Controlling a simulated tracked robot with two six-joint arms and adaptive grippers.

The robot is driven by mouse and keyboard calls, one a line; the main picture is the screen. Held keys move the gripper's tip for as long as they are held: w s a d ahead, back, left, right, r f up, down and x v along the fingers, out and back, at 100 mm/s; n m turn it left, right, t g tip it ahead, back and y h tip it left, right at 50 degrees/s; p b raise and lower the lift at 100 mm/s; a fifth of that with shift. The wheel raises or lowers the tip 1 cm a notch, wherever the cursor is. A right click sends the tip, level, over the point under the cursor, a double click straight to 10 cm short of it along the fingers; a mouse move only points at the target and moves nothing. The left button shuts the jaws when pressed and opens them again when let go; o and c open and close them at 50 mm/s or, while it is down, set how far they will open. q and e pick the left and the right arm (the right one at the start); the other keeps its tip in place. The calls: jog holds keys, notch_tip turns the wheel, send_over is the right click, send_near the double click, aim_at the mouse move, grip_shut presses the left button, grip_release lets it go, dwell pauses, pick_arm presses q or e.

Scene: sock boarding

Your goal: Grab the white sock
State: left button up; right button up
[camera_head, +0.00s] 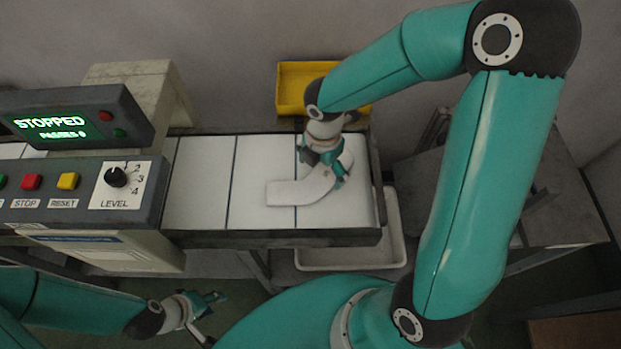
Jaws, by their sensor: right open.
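A white sock (290,192) lies flat on the white belt of the conveyor (195,185), near its right end. It bends upward at its right part. My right gripper (327,181) is over the sock's bent part, with its fingers apart on either side of it. I cannot tell whether the fingers touch the sock. Part of the sock is hidden under the gripper. My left gripper (210,318) is low at the bottom left, in front of the conveyor and away from the sock. Its fingers look spread and empty.
A control box (75,195) with buttons and a level dial stands at the left, under a display (75,122) reading "STOPPED" and "PASSES 0". A yellow bin (291,88) is behind the conveyor. A white tray (345,257) sits below its right end. A grey table (555,210) is at right.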

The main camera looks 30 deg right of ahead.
aim_at(320, 180)
notch_tip(320, 180, down, 2)
jog(key=shift+f, duration=0.25)
jog(key=c, duration=1)
jog(key=shift+r, duration=0.15)
